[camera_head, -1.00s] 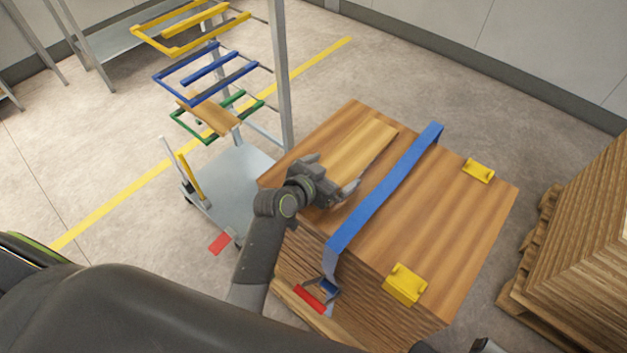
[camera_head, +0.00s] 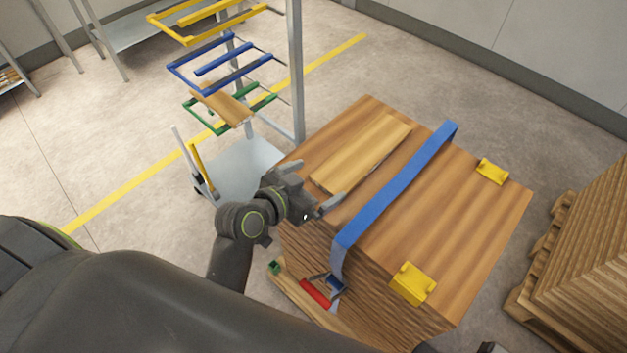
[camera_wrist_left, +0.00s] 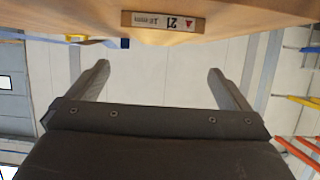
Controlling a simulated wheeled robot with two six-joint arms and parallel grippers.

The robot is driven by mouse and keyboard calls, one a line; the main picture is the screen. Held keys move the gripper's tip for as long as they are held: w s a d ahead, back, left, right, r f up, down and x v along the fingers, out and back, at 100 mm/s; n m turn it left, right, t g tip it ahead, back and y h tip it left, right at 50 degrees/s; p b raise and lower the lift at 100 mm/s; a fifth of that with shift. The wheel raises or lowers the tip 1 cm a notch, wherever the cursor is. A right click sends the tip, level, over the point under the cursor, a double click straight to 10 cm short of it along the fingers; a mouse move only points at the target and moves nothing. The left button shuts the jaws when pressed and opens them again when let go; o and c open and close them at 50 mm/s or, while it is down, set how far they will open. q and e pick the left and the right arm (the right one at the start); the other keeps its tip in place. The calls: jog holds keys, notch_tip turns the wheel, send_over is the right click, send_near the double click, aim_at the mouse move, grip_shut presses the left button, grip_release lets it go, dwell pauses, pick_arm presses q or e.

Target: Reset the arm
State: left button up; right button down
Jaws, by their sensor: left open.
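My left gripper (camera_head: 312,185) is open and empty at the near left edge of the wooden stack (camera_head: 470,225). Its fingers lie close to the near end of a loose light wooden board (camera_head: 362,152), which rests on the stack's top beside the blue strap (camera_head: 400,185). In the left wrist view the two fingers (camera_wrist_left: 157,82) are spread with nothing between them. A wooden edge with a label reading 21 (camera_wrist_left: 160,20) shows upside down beyond them. Small dark parts at the bottom edge of the head view may belong to my right arm; its jaws cannot be made out.
A rack with yellow, blue and green arms (camera_head: 215,65) stands behind left, with a board (camera_head: 222,105) on its green level. Yellow corner pieces (camera_head: 412,283) sit on the stack. A red-handled buckle (camera_head: 315,293) hangs at its side. Another stack (camera_head: 585,240) stands right on a pallet.

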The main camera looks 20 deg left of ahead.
dwell(0.3)
pick_arm(q)
jog(key=s+a+f+n+g+y, duration=0.3)
jog(key=s+a+f+g, duration=0.15)
jog(key=s+a, duration=0.5)
jog(key=s+a+f+n+g+y, duration=0.2)
jog(key=s+a+f+g+y, duration=0.3)
jog(key=s, duration=0.7)
notch_tip(320, 180, down, 22)
jog(key=a+f+h, duration=0.1)
jog(key=a+h, duration=0.1)
jog(key=s+d+f+g, duration=0.1)
jog(key=s+f+g, duration=0.1)
jog(key=s+f, duration=1.3)
jog(key=shift+s+d+f, duration=0.2)
jog(key=shift+s+f, duration=0.1)
jog(key=shift+f, duration=0.1)
